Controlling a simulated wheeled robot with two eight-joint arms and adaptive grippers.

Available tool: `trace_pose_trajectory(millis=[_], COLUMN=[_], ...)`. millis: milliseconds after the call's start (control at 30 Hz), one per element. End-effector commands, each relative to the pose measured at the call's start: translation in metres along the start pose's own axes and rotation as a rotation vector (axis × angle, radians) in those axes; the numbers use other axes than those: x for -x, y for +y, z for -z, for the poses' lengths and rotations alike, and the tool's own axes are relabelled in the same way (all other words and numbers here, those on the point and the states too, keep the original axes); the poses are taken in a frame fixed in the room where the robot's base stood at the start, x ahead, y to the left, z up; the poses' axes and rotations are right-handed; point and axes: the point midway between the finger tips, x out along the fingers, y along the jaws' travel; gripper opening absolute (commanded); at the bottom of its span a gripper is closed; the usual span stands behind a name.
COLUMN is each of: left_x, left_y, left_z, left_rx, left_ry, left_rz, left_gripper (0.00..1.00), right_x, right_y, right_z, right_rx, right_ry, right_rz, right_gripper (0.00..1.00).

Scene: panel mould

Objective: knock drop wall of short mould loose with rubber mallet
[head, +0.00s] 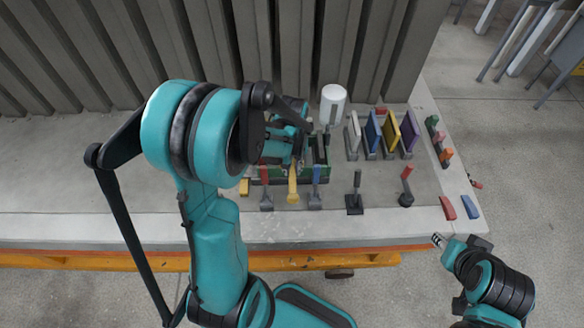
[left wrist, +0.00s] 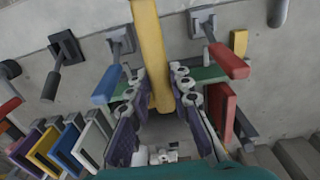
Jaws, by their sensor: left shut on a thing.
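My left gripper (head: 297,150) is over the short mould and shut on a yellow handle (left wrist: 150,50), which lies between its fingers in the left wrist view. The handle also shows below the gripper in the head view (head: 293,185). Whether it belongs to the mallet cannot be told, as its other end is hidden. The mould (head: 318,152), with green and dark walls, is partly covered by my arm. Its green parts (left wrist: 207,75) show beside the fingers in the wrist view. Which wall is the drop wall, and whether anything touches it, is unclear. My right gripper (head: 439,240) is at lower right, away from the mould.
Tools with red (head: 264,176) and blue (head: 316,174) handles flank the yellow one. A white cylinder (head: 333,103) is behind the mould.

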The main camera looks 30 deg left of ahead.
Motion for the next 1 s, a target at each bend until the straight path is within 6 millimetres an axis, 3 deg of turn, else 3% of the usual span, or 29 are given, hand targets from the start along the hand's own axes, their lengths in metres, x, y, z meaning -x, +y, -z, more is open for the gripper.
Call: trace_pose_trajectory(millis=[33, 200, 633, 1000], left_x=[0.013, 0.040, 0.046, 0.099], left_y=[0.000, 0.000, 0.000, 0.000], left_z=[0.000, 0.000, 0.000, 0.000], left_rx=[0.000, 0.000, 0.000, 0.000], left_ry=[0.000, 0.000, 0.000, 0.000], left_rz=[0.000, 0.000, 0.000, 0.000], left_gripper=[0.00, 0.00, 0.00, 0.00], right_x=[0.009, 0.025, 0.028, 0.059], right_y=[0.000, 0.000, 0.000, 0.000], right_z=[0.007, 0.018, 0.020, 0.042], right_rx=[0.000, 0.000, 0.000, 0.000], right_ry=[0.000, 0.000, 0.000, 0.000], right_rz=[0.000, 0.000, 0.000, 0.000], right_gripper=[0.41, 0.41, 0.41, 0.41])
